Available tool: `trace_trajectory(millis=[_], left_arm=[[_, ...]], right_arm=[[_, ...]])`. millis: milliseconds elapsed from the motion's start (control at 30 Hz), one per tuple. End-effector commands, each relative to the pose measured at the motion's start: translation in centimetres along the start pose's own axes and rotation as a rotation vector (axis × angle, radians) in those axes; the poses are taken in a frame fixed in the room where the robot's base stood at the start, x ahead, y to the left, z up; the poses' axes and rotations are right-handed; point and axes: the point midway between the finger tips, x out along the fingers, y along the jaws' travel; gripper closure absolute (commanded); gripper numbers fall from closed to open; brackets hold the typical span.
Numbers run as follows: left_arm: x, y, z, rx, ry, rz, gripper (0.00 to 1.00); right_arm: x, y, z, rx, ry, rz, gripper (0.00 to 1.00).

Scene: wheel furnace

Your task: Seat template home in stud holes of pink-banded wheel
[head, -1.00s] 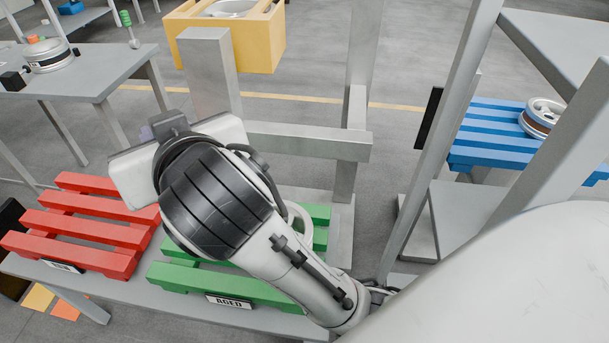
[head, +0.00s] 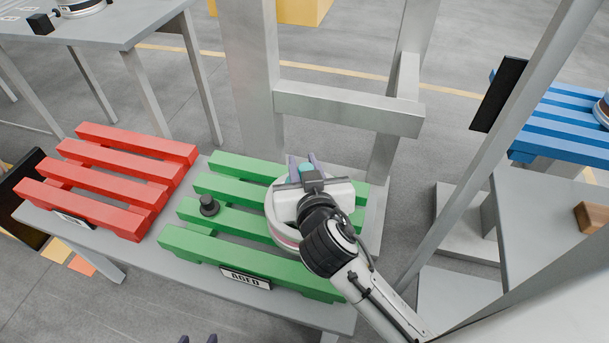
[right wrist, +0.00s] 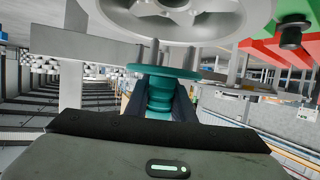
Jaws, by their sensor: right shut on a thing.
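The pink-banded wheel (head: 284,238) lies on the green pallet, partly hidden under my right gripper and wrist. My right gripper (head: 303,165) is over the wheel's far side, shut on the teal template (head: 307,168). In the right wrist view the template (right wrist: 163,71) is a teal disc with a ribbed grip between the fingers and grey pins pointing toward the wheel (right wrist: 190,22). The pins overlap the wheel's rim in the picture; I cannot tell whether they touch. My left gripper (head: 197,339) shows only its two fingertips at the bottom edge, apart with nothing visible between them.
The green pallet (head: 190,243) labelled AGED holds a small black knob-like piece (head: 209,206) left of the wheel. A red pallet (head: 95,193) stands to the left. Grey posts and a crossbar (head: 345,110) rise behind. A blue pallet (head: 560,130) is at the right.

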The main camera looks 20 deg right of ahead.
Motion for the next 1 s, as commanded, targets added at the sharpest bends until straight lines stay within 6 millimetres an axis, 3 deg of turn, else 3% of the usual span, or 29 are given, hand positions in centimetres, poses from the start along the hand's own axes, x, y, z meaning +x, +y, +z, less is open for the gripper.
trace_trajectory(millis=[100,533,1000], left_arm=[[0.1,0.1,0.0,0.000,0.004,0.000,0.61],[0.3,0.1,0.3,-0.003,0.002,0.001,0.61],[1.8,0.0,1.8,-0.012,0.009,0.008,0.61]], right_arm=[[0.2,0.2,0.9,-0.001,0.000,-0.002,1.00],[0.3,0.2,1.1,-0.002,0.001,-0.002,1.00],[1.3,0.2,3.8,-0.002,0.000,-0.002,1.00]])
